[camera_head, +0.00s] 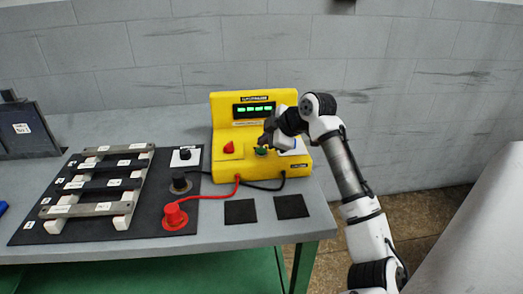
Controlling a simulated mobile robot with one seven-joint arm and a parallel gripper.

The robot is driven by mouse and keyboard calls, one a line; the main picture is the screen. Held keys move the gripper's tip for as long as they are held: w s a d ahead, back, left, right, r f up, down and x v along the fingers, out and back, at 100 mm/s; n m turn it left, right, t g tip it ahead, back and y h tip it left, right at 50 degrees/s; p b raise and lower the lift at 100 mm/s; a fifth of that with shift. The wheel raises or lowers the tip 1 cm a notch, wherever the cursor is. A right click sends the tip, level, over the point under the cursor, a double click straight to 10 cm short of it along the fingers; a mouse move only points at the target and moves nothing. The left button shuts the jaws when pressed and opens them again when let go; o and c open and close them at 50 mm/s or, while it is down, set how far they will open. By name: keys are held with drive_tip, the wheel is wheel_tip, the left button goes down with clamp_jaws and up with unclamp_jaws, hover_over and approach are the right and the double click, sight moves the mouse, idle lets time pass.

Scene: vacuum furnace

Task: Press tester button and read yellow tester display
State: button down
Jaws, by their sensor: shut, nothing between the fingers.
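The yellow tester (225,168) stands on the grey table near its right end. Its display (254,110) is lit with several green marks, too small to read as characters; they look like dashes. A green button (262,151) sits on the tester's sloped front, and a red knob (229,147) is to its left. My gripper (266,144) is shut and empty, with its tips right at the green button. I cannot tell whether the tips touch or press it. My arm comes in from the right and hides part of the tester's right side.
Red and black cables run from the tester to a red probe (174,216) and a black probe (180,182) on a black mat (150,222). A rack of labelled bars (100,185) lies left. Two dark squares (240,211) are in front. A grey wall stands behind.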

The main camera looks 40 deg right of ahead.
sight(265, 151)
drive_tip(key=shift+f, duration=0.15)
drive_tip(key=shift+f, duration=0.3)
drive_tip(key=shift+f+b, duration=0.4)
drive_tip(key=shift+b, duration=0.05)
idle(0.4)
idle(0.4)
drive_tip(key=shift+r+p, duration=0.55)
drive_tip(key=shift+r, duration=0.25)
drive_tip(key=shift+r+p, duration=1.75)
drive_tip(key=shift+r, duration=0.8)
